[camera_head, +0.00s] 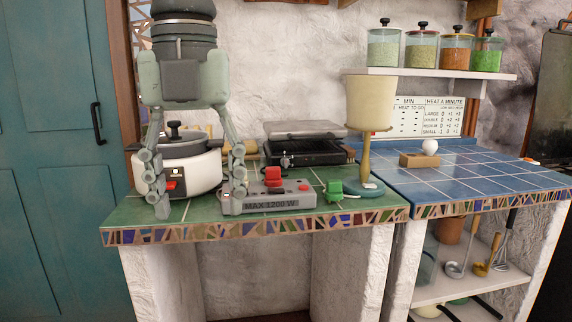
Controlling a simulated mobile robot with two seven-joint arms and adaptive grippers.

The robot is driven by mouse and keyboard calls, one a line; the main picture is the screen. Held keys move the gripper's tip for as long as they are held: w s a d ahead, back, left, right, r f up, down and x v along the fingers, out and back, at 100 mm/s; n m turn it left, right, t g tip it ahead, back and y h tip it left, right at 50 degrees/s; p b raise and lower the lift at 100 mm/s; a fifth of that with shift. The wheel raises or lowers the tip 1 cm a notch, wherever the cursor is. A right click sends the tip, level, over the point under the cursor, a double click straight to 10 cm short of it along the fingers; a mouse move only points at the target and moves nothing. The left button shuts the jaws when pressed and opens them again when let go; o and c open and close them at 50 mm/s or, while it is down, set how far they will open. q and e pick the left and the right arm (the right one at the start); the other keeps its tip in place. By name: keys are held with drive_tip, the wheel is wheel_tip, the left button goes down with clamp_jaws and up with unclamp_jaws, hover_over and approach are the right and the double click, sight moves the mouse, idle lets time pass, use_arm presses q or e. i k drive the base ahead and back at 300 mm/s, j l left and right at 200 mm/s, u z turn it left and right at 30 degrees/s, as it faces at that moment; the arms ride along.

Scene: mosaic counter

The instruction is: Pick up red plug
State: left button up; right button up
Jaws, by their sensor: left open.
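The red plug (273,176) stands on top of the grey power strip (262,203), which is marked MAX 1200 W and lies near the front edge of the green-tiled counter. My left gripper (198,205) comes down from the upper left with its fingers wide open and nothing between them. It is left of the red plug. Its right finger overlaps the left end of the strip in the view; I cannot tell whether they touch. A green plug (334,190) lies on the counter right of the strip. My right gripper is not in view.
A white cooker (190,171) stands behind my left gripper, partly hidden by it. A black grill (295,152) is behind the strip. A cream-shaded lamp (370,98) stands right of the green plug. The blue-tiled counter (480,178) is mostly clear.

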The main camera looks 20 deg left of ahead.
sight(273, 179)
drive_tip(key=i+j, duration=0.1)
drive_tip(key=i, duration=0.4)
drive_tip(key=i+j, duration=0.15)
drive_tip(key=i, duration=0.4)
